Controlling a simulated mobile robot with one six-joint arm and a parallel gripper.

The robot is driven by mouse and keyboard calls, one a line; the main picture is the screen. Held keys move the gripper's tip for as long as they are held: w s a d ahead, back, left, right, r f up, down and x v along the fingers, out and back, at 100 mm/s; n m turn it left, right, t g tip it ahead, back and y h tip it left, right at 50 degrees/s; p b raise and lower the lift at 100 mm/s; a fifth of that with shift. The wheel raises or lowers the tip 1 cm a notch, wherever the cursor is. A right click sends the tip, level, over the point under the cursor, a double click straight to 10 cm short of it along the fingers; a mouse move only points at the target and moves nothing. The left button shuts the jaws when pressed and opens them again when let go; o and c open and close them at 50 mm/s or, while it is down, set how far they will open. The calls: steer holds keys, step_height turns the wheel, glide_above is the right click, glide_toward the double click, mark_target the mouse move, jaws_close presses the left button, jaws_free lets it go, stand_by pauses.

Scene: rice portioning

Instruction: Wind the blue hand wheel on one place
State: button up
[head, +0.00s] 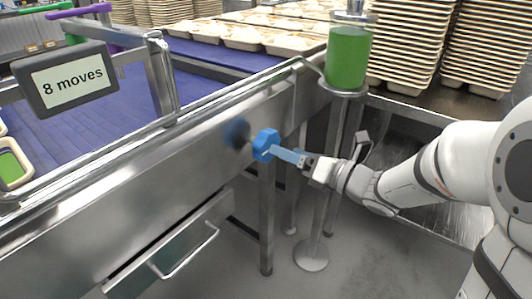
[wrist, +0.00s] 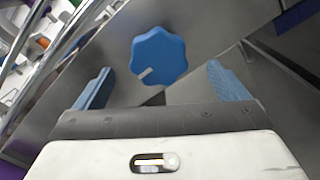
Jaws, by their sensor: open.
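The blue hand wheel (head: 265,145) is on the steel side of the conveyor frame, below its top rail. In the wrist view the wheel (wrist: 159,56) is a lobed knob with a pale pointer mark aimed to the lower left. My gripper (head: 276,151) is close in front of the wheel in the head view. In the wrist view my gripper (wrist: 158,84) is open, its two blue fingers on either side below the wheel, with nothing between them. The fingers look apart from the wheel.
A blue conveyor belt (head: 112,105) runs behind the steel rail, with filled trays (head: 292,43) at the back. A green container (head: 347,57) stands on a post right of the wheel. A drawer handle (head: 185,252) sticks out at the lower left. Stacked trays (head: 407,40) stand at the right.

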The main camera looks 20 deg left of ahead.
mark_target(267, 143)
steer(key=b+x, duration=0.1)
steer(key=x, duration=0.6)
steer(key=shift+a, duration=0.3)
steer(key=shift+c, duration=0.5)
